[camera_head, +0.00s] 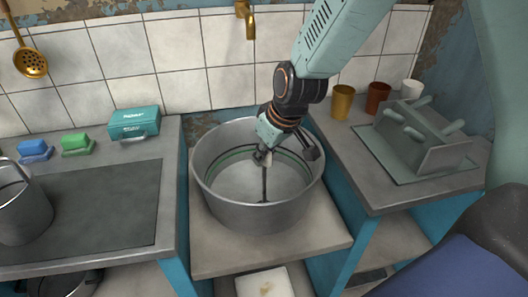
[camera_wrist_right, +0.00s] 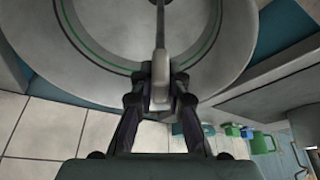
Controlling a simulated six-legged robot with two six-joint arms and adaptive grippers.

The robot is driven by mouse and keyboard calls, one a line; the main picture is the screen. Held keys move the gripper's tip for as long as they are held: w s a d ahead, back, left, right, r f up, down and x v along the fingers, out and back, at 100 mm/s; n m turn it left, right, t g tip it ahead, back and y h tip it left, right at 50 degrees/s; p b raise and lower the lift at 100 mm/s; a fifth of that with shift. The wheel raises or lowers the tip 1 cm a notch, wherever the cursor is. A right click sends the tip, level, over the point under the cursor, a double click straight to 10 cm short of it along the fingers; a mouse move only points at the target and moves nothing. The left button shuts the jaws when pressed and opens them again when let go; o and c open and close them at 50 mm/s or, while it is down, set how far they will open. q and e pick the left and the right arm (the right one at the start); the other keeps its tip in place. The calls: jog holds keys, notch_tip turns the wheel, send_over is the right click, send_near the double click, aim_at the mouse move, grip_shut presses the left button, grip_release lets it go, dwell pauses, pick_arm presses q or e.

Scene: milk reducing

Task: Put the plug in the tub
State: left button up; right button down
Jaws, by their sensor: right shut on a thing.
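The large round grey metal tub (camera_head: 208,192) stands in the middle, between two counters. It also fills the top of the right wrist view (camera_wrist_right: 225,40), with a green ring inside its wall. My right gripper (camera_head: 263,157) reaches into the tub from above. In the right wrist view its fingers (camera_wrist_right: 160,92) are shut on the pale upper end of a slim stem (camera_wrist_right: 160,60), which I take to be the plug. The stem (camera_head: 264,182) points down to the tub's floor. Whether its lower end touches or sits in a hole I cannot tell. My left gripper is out of view.
On the right counter are a green dish rack (camera_head: 440,145) and cups (camera_head: 342,102). On the left counter are a metal pot (camera_head: 22,212), a teal box (camera_head: 135,122) and blue (camera_head: 36,150) and green (camera_head: 77,144) items.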

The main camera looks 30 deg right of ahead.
jog(key=shift+f, duration=0.2)
dwell(0.5)
jog(key=c, duration=1.3)
grip_release()
jog(key=shift+o, duration=0.5)
jog(key=o, duration=0.6)
jog(key=shift+r+p, duration=3.6)
jog(key=shift+r, duration=0.25)
